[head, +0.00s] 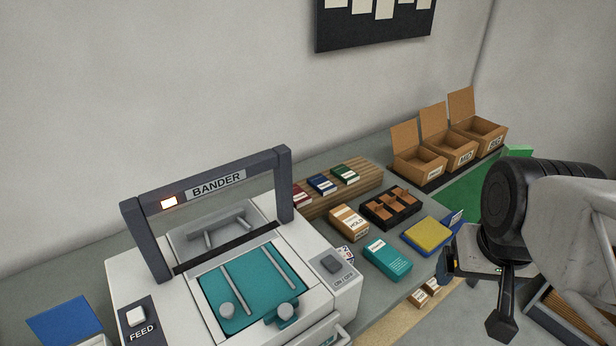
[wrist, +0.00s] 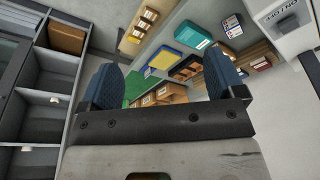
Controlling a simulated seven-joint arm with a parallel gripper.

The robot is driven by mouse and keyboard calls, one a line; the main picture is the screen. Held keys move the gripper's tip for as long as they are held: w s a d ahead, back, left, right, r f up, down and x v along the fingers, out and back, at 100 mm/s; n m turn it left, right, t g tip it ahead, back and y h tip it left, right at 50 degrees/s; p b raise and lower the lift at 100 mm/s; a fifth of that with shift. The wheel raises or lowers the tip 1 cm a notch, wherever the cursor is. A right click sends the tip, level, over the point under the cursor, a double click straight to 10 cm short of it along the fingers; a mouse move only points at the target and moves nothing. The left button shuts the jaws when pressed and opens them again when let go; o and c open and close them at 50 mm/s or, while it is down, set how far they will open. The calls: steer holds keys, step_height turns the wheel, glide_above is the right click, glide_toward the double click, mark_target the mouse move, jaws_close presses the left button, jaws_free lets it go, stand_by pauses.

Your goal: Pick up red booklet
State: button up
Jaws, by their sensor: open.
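The red booklet (head: 302,196) lies at the left end of a row on the slatted wooden rack, behind the bander's right post. The post hides part of it. Beside it on the rack are a blue booklet (head: 322,184) and a green booklet (head: 345,174). In the wrist view a small red patch, which looks like the red booklet (wrist: 262,64), shows at the right, outside my right finger. My gripper (wrist: 163,76) is open and empty, its blue fingers wide apart. It is off the right front of the bench, well apart from the booklet.
The bander (head: 215,185) stands left of the rack with a tall frame. Near the rack are a HOLD box (head: 348,222), a black divided tray (head: 391,208), a teal box (head: 387,260) and a yellow-topped blue pad (head: 428,236). Open cartons (head: 450,150) stand at the back right.

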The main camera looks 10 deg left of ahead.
steer(key=w, duration=0.1)
steer(key=n+g+y, duration=0.1)
steer(key=n, duration=0.8)
glide_above(298, 196)
steer(key=f, duration=1.2)
steer(key=shift+s+d+f, duration=0.1)
steer(key=shift+d+f, duration=0.05)
steer(key=shift+d, duration=0.15)
steer(key=shift+a+f, duration=0.1)
steer(key=shift+a, duration=0.1)
steer(key=shift+w+a+f, duration=0.1)
steer(key=shift+w+f, duration=0.1)
steer(key=shift+f, duration=1.1)
